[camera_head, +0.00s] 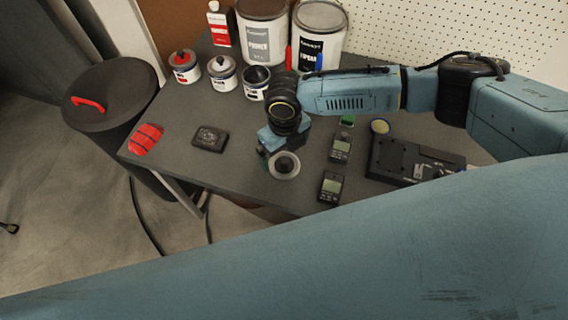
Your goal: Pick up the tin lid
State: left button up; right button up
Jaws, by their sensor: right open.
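A round grey lid-like disc (284,166) with a raised middle is at the front edge of the dark table (240,182); it looks like the tin lid. My right gripper (268,152) points down just above and behind the disc, with its jaws open. I cannot tell whether the fingers touch it. The wrist hides part of the table behind. My left gripper is not in view.
Large primer tins (262,38) stand at the back. A black box (210,138) and red object (146,139) lie left. A lidded bin (112,90) stands beside the table.

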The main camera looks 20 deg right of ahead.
aim_at(286, 162)
jog(key=shift+s+f, duration=0.25)
jog(key=shift+f, duration=0.75)
notch_tip(286, 162, down, 2)
jog(key=shift+s+d+f+b, duration=0.1)
jog(key=shift+f+b, duration=0.15)
jog(key=shift+b, duration=0.05)
jog(key=shift+f, duration=0.3)
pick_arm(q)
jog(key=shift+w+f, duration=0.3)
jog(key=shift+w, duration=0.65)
pick_arm(e)
jog(key=c, duration=1)
